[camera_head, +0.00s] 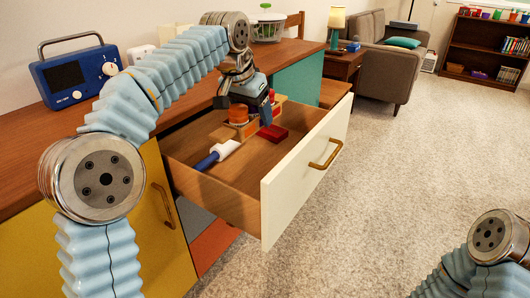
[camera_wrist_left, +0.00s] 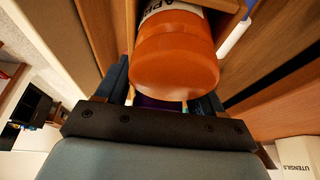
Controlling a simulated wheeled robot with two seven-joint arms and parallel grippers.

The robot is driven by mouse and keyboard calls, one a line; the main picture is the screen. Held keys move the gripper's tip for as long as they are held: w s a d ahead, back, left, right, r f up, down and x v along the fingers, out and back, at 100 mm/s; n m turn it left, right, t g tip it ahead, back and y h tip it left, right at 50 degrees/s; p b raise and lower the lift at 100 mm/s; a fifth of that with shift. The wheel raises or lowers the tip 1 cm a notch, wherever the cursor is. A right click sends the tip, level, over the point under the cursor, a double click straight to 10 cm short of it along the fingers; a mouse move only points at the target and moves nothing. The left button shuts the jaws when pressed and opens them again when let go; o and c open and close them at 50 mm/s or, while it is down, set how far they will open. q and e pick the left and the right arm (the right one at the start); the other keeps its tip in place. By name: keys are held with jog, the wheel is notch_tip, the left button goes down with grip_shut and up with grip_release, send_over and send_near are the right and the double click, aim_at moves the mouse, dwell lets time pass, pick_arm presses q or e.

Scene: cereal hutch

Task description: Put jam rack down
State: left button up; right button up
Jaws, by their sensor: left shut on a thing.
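The jam rack (camera_head: 280,98) is a light wooden holder, partly hidden behind my left gripper (camera_head: 245,103). It carries a jar with an orange lid (camera_head: 238,114) and something red. My left gripper is shut on the rack, at or just above the open drawer (camera_head: 235,187); I cannot tell whether the rack touches the drawer floor. In the left wrist view, the orange-lidded jar (camera_wrist_left: 175,62) fills the upper middle, close to the fingers, with part of its label showing. A dark purple shape shows below it between the fingers. My right gripper is out of view.
A blue and white cylindrical thing (camera_head: 217,154) and a red block (camera_head: 272,133) are in the drawer. The drawer's white front (camera_head: 305,170) sticks out over the carpet. A blue radio (camera_head: 75,74) stands on the wooden counter. The drawer's near right floor is bare.

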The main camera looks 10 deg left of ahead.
pick_arm(q)
jog(key=b, duration=0.4)
send_over(258, 178)
jog(key=s, duration=0.1)
notch_tip(258, 178, down, 13)
jog(key=shift+s+a+r, duration=0.1)
jog(key=shift+a, duration=0.05)
jog(key=shift+f+b, duration=0.8)
jog(key=shift+f, duration=1.7)
jog(key=o, duration=1.1)
jog(key=shift+f, duration=0.15)
jog(key=shift+r, duration=0.3)
jog(key=p+v, duration=0.2)
jog(key=v, duration=0.9)
jog(key=shift+r, duration=0.35)
jog(key=shift+s, duration=0.15)
